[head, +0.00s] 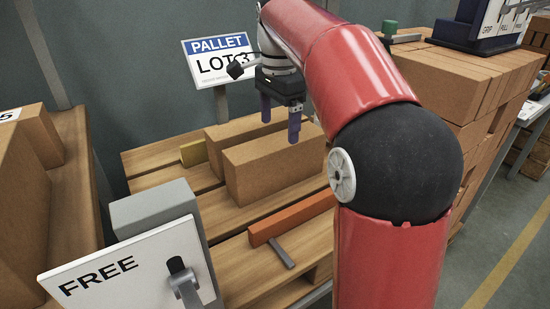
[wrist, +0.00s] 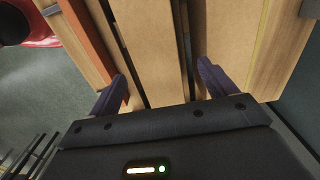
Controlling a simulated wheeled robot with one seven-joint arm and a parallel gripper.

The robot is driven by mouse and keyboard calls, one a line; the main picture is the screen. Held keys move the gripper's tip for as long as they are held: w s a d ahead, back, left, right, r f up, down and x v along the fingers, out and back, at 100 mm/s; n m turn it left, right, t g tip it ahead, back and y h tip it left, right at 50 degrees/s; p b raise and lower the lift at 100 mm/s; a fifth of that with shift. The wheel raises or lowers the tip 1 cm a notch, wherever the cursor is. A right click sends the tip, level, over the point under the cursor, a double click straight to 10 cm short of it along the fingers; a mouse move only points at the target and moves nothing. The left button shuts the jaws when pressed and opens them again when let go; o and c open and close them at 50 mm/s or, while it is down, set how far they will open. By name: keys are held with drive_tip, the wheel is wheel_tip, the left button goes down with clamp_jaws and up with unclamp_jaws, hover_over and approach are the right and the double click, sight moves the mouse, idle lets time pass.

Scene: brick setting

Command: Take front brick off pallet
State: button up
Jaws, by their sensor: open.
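The front brick (head: 275,165) is a long brown block lying on the wooden pallet (head: 160,188). A second brown brick (head: 216,140) lies just behind it, a narrow gap apart. My gripper (head: 280,124) is open and empty above the bricks, its two purple fingers pointing down. In the wrist view, the front brick (wrist: 150,45) lies between the lines of my fingers (wrist: 162,75), and the back brick (wrist: 228,45) is to the right. The right finger overlaps the back brick's near edge in that view. I cannot tell exactly how high the fingertips are.
An orange bar (head: 292,219) with a grey strip (head: 281,253) lies in front of the front brick. A yellow piece (head: 193,153) is at the back left. A FREE sign (head: 130,275), a PALLET LOT 3 sign (head: 220,60) and stacked bricks (head: 455,85) surround the pallet.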

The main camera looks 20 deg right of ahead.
sight(277, 141)
drive_tip(key=f, duration=0.4)
drive_tip(key=f+b, duration=0.1)
drive_tip(key=f, duration=0.1)
drive_tip(key=shift+s+a, duration=0.25)
drive_tip(key=shift+s, duration=0.1)
drive_tip(key=shift+r, duration=0.1)
clamp_jaws()
